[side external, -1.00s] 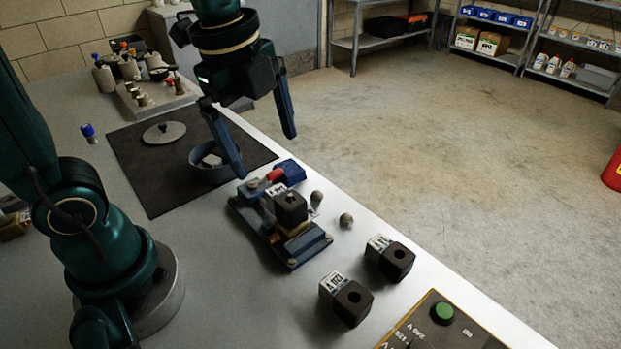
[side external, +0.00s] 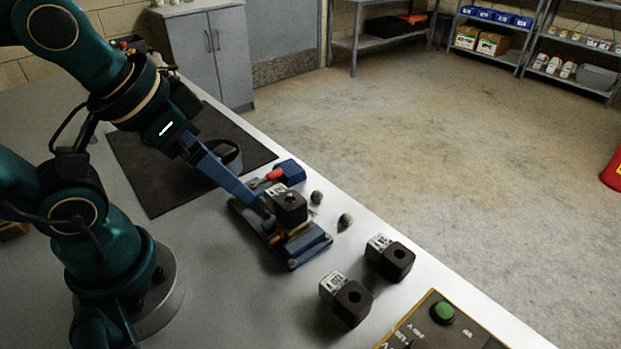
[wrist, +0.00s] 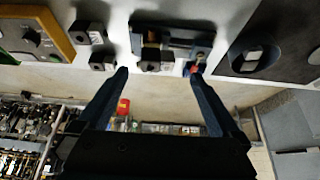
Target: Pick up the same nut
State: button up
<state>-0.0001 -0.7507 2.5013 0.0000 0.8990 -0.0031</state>
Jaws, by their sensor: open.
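Two small rounded grey pieces lie on the bench just right of the blue fixture: a near one (side external: 345,220) and a far one (side external: 317,197). Either may be the nut; they are too small to tell, and I cannot make them out in the wrist view. The blue fixture (side external: 310,247) holds a black coil block (side external: 290,207) with a white label. My gripper (side external: 262,203) is open, tilted down at the fixture's left side. In the wrist view, my gripper (wrist: 158,72) has its fingertips apart, one either side of the black block, with nothing between them visibly held.
Two more labelled black blocks (side external: 352,303) (side external: 397,262) stand on the bench nearer the camera. A panel with a green button (side external: 442,312) is at the front right. A red-handled tool and blue block (side external: 290,172) sit behind the fixture. A dark mat (side external: 150,185) carries a round pot.

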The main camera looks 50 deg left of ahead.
jog(key=c, duration=0.6)
jog(key=w+r, duration=0.5)
jog(key=g, duration=0.6)
send_over(347, 215)
notch_tip(347, 215, down, 15)
jog(key=shift+f, duration=2.75)
